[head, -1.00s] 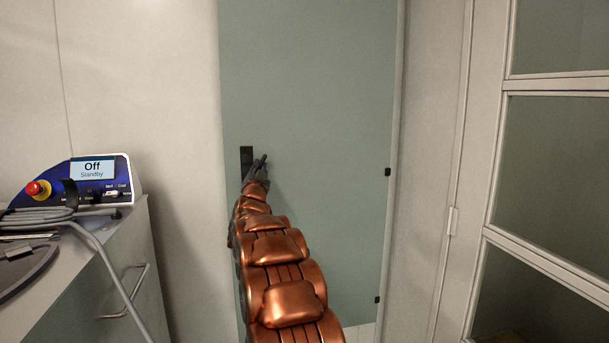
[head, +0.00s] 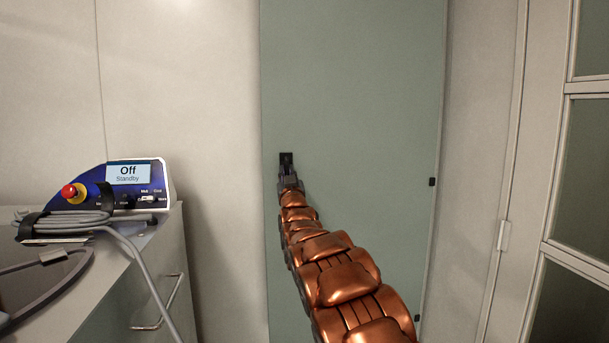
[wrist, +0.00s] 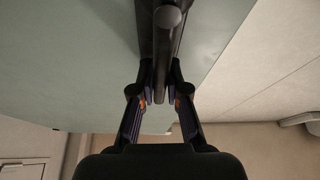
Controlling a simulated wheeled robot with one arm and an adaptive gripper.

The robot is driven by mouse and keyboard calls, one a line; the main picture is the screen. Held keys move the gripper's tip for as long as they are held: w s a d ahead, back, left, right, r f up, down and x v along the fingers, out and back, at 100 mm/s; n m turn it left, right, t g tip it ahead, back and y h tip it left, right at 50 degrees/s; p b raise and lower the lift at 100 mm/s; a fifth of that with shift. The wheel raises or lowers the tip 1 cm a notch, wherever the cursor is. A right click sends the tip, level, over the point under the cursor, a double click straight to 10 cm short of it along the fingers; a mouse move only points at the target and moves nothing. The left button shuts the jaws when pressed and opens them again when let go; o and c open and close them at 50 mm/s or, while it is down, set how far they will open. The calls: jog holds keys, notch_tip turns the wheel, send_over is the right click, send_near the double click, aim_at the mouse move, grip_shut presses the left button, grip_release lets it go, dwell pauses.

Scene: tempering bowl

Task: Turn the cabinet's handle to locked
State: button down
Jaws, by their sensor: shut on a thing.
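The cabinet's grey-green door (head: 365,110) stands upright in the head view, with hinges on its right edge. Its dark handle (head: 286,158) sits near the left edge, with only the top of its plate clear of my gripper. In the wrist view the black handle (wrist: 167,35) runs down from the top, with a round knob near its upper end. My gripper (head: 289,177) is at the handle, and in the wrist view its fingers (wrist: 160,92) are closed on the lever's lower end. The head view hides most of the lever behind my gripper.
A machine with a screen reading "Off Standby" (head: 128,174) and a red knob (head: 72,193) stands on a cabinet at left, with grey cables (head: 90,228) hanging off it. A glazed white door (head: 555,170) is at the right.

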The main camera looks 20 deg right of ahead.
jog(key=shift+w+a+f, duration=0.1)
jog(key=shift+w+a, duration=0.05)
jog(key=shift+a, duration=0.45)
jog(key=c, duration=1.2)
grip_release()
jog(key=shift+a, duration=0.1)
jog(key=shift+d, duration=0.35)
jog(key=shift+v, duration=6.05)
